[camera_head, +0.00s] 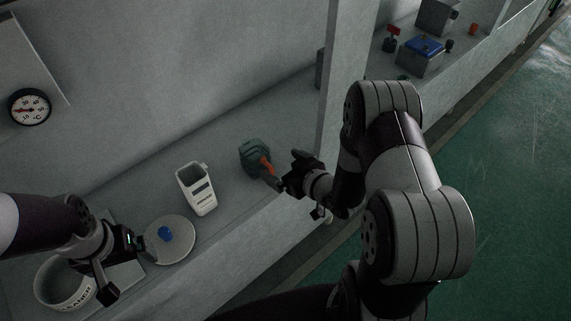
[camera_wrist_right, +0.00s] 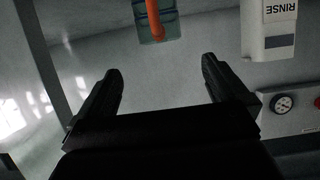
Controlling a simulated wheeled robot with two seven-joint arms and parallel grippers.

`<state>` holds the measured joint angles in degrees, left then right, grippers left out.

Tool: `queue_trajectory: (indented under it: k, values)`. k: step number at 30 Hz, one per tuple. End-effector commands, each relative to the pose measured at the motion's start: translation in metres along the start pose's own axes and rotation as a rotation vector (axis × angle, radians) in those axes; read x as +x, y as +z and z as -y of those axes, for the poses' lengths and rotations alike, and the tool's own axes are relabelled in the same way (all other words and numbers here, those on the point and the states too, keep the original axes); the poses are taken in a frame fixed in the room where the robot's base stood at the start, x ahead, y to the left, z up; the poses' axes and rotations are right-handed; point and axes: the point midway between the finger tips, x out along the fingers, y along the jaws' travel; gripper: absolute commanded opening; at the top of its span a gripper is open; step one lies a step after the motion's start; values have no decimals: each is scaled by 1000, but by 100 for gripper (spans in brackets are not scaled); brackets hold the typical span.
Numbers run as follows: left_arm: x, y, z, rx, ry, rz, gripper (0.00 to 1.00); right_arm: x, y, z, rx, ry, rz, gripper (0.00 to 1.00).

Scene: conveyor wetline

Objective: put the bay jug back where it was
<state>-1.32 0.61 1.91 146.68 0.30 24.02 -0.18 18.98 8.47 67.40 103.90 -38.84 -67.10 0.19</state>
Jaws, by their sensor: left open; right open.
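The jug (camera_head: 252,157), teal with an orange handle, stands on the grey counter in the middle of the head view. Its handle points toward my right gripper (camera_head: 287,172), which is open, close by and empty. In the right wrist view the jug (camera_wrist_right: 170,22) is at the top edge, partly cut off, with its orange handle hanging toward the gap between the open fingers (camera_wrist_right: 160,78); it is beyond the fingertips. My left gripper (camera_head: 128,272) is open beside a round grey plate (camera_head: 183,249), apart from the jug.
A white container (camera_head: 199,196) stands left of the jug; a white RINSE box shows in the wrist view (camera_wrist_right: 268,42). A blue piece (camera_head: 165,233) sits on the plate. A white CLEANER tub (camera_head: 48,294) is at lower left. A pillar (camera_head: 342,70) rises behind my right arm.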

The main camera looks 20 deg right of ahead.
Motion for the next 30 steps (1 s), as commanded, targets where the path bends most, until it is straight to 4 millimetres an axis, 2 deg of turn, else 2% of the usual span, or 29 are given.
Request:
queue_trajectory:
  k: [2, 5, 8, 12, 15, 16, 19, 30]
  values:
    - [-1, 0, 0, 0, 0, 0, 100, -2, -4, -4, -12, 19, 50, 100]
    - [-1, 0, 0, 0, 0, 0, 100, -7, -14, -16, -25, 96, 251, 100]
    - [0, 0, 0, 0, 0, 0, 100, -39, -23, -13, 24, 187, 524, 100]
    - [0, 0, 0, 0, 0, 0, 100, -106, -27, 24, 159, 230, 840, 100]
    - [0, 0, 0, 0, 0, 0, 100, -143, -26, 52, 236, 215, 980, 100]
    - [0, 0, 0, 0, 0, 0, 100, -150, -26, 57, 249, 210, 1004, 100]
    - [0, 0, 0, 0, 0, 0, 100, -161, -26, 65, 273, 202, 1046, 100]
    - [0, 0, 0, 0, 0, 0, 100, -161, -26, 65, 273, 202, 1047, 100]
